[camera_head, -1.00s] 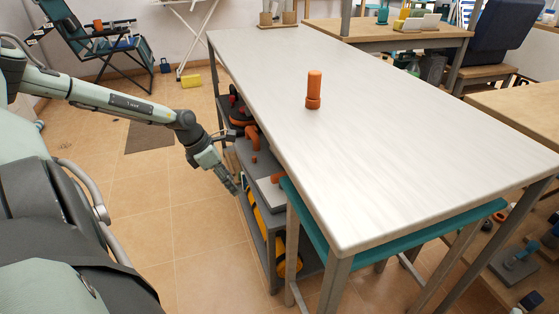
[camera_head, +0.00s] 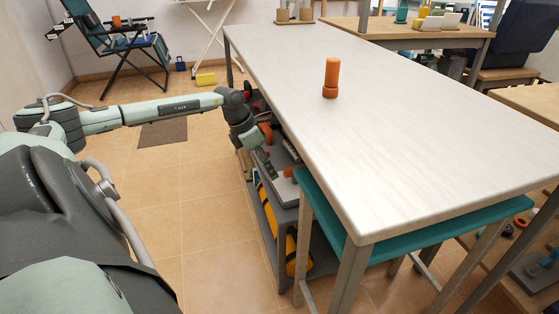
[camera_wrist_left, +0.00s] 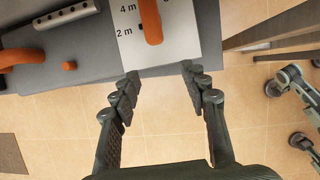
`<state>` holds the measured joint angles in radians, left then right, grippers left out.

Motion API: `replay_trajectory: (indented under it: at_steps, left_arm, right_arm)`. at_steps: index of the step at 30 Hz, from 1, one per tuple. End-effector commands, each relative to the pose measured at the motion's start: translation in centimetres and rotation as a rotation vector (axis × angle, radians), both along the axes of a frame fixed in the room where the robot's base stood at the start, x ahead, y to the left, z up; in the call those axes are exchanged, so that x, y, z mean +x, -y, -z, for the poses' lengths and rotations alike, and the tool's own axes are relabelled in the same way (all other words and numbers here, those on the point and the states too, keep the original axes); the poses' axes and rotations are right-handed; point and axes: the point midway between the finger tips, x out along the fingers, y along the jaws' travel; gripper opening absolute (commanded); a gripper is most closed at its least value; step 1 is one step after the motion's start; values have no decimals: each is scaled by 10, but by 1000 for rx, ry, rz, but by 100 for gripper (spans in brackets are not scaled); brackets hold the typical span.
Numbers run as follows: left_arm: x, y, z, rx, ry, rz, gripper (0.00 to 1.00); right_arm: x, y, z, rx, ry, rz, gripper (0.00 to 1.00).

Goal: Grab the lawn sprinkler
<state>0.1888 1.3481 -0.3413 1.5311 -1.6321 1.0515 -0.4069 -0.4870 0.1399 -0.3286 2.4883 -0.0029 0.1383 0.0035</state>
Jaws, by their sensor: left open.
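My left gripper (camera_head: 266,165) is open and empty at the side of the low shelf under the white table. In the left wrist view its two fingers (camera_wrist_left: 160,75) are spread apart. Just beyond the fingertips is a pale plate (camera_wrist_left: 185,42) marked "4 m" and "2 m", with an orange curved part (camera_wrist_left: 151,20) above it. Left of it lies a grey bar with small holes (camera_wrist_left: 67,14), which looks like part of a lawn sprinkler; I cannot tell whether the plate and bar belong together. The fingers touch nothing visible. My right gripper is out of view.
The white tabletop (camera_head: 400,130) overhangs the shelf, with an orange cylinder (camera_head: 331,78) standing on it. A teal stool (camera_head: 420,240) is tucked under the near end. Yellow-and-black items (camera_head: 272,210) lie on the lower shelf. The tiled floor (camera_head: 215,240) left of the shelf is clear.

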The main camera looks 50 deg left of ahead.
Motion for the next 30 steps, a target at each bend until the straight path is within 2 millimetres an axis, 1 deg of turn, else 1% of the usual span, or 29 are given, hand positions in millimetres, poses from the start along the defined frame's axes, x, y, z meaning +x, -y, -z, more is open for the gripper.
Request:
replay_trajectory:
  at_steps: [1,3,6,13,14,15,18,21,25,30]
  left_arm:
    - [9,4,-1,-6,6,-1,45]
    - [17,8,-1,-4,5,0,45]
    - [26,11,-1,-2,2,-1,45]
    - [37,16,0,-2,0,1,45]
    - [39,17,3,-3,-1,0,45]
    - [40,18,11,-4,-3,0,45]
    - [46,21,27,-4,-3,1,45]
    - [51,22,39,-3,-1,0,45]
    - [54,23,46,0,0,0,45]
    - [54,22,46,0,-1,0,45]
  right_arm:
    - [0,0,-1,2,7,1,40]
    - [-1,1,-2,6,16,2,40]
    - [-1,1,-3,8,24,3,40]
    - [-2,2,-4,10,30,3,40]
    - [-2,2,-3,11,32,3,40]
    - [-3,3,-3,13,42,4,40]
    - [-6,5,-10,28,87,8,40]
    - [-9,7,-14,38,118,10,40]
    - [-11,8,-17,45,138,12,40]
    - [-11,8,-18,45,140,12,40]
